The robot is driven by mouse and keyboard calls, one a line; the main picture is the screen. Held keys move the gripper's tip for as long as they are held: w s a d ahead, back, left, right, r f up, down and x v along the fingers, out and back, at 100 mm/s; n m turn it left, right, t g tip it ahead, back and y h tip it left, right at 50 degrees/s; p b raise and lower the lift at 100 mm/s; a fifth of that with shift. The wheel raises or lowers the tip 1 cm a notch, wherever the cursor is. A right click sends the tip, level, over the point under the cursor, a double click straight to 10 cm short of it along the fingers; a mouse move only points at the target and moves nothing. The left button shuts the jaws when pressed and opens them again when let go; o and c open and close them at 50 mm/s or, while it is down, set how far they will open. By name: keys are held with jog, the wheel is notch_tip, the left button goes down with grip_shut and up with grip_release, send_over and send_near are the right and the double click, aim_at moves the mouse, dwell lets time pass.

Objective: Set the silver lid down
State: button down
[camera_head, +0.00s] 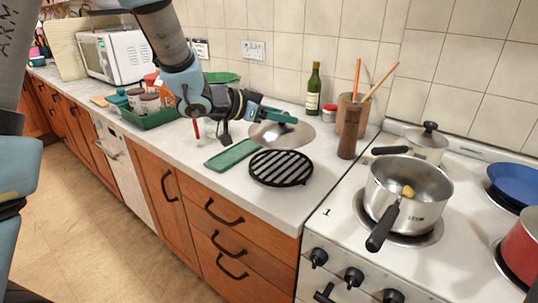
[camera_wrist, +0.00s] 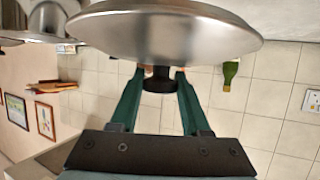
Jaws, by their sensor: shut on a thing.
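The silver lid (camera_head: 299,134) is a shiny shallow disc over the counter, behind the black ribbed trivet (camera_head: 281,168). My gripper (camera_head: 290,119) reaches in from the left with its green fingers at the top of the lid. In the wrist view, my gripper (camera_wrist: 160,84) is shut on the lid's dark knob, and the lid (camera_wrist: 165,32) fills the upper middle. Part of the lid is hidden by the fingers in the head view. I cannot tell whether its rim touches the counter.
A green board (camera_head: 232,155) lies left of the trivet. A green bottle (camera_head: 313,90), a red-and-white jar (camera_head: 328,112), a utensil crock (camera_head: 352,112) and a wooden mill (camera_head: 347,146) stand right of the lid. The stove at right holds a steel saucepan (camera_head: 409,190). Bare counter (camera_head: 325,163) shows beside the trivet.

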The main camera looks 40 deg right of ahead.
notch_tip(320, 180, down, 9)
jog(key=shift+p, duration=0.7)
jog(key=shift+f, duration=0.2)
jog(key=shift+c, duration=1.8)
grip_release()
jog(key=shift+r, duration=0.1)
